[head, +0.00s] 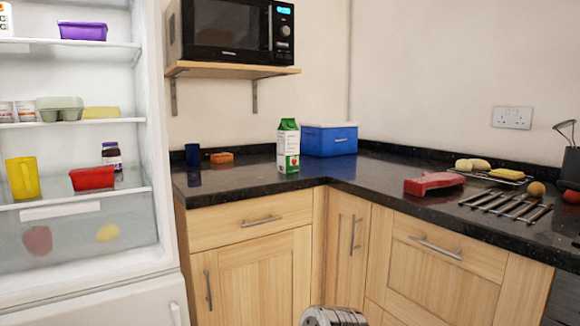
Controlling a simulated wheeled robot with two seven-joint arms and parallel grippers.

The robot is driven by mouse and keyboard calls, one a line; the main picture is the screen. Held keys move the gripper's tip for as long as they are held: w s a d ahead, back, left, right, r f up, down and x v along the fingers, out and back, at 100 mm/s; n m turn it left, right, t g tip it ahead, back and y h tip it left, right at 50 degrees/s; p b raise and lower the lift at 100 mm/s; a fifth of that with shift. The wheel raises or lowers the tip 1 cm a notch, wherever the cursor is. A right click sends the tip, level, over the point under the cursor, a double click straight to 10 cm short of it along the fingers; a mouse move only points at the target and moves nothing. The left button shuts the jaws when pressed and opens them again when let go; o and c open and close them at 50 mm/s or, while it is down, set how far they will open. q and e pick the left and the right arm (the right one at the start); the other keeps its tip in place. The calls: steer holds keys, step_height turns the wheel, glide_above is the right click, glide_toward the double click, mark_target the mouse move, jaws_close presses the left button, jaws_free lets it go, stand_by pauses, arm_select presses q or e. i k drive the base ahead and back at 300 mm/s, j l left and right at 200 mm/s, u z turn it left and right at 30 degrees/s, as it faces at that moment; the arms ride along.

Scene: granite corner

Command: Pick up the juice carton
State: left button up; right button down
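The juice carton (288,148), white and green with a gabled green top, stands upright on the black granite counter (240,182). It is near the inner corner, just in front of and left of a blue box with a white lid (330,140). Its front is fully visible and nothing touches it that I can see.
A dark blue cup (192,154) and an orange item (221,157) stand left of the carton. A red object (434,183) and a metal rack (505,205) lie to the right. A microwave (230,30) sits on a shelf above. An open fridge (75,150) stands at left.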

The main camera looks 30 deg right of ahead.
mark_target(288, 133)
steer(key=i+j+z, duration=0.1)
steer(key=z, duration=0.35)
steer(key=i+j+z, duration=0.2)
steer(key=z, duration=0.3)
steer(key=i+j+z, duration=0.2)
steer(key=z, duration=0.25)
steer(key=i+j, duration=0.1)
steer(key=j, duration=0.15)
steer(key=i+j, duration=0.1)
steer(key=j, duration=0.2)
steer(key=l+z, duration=0.15)
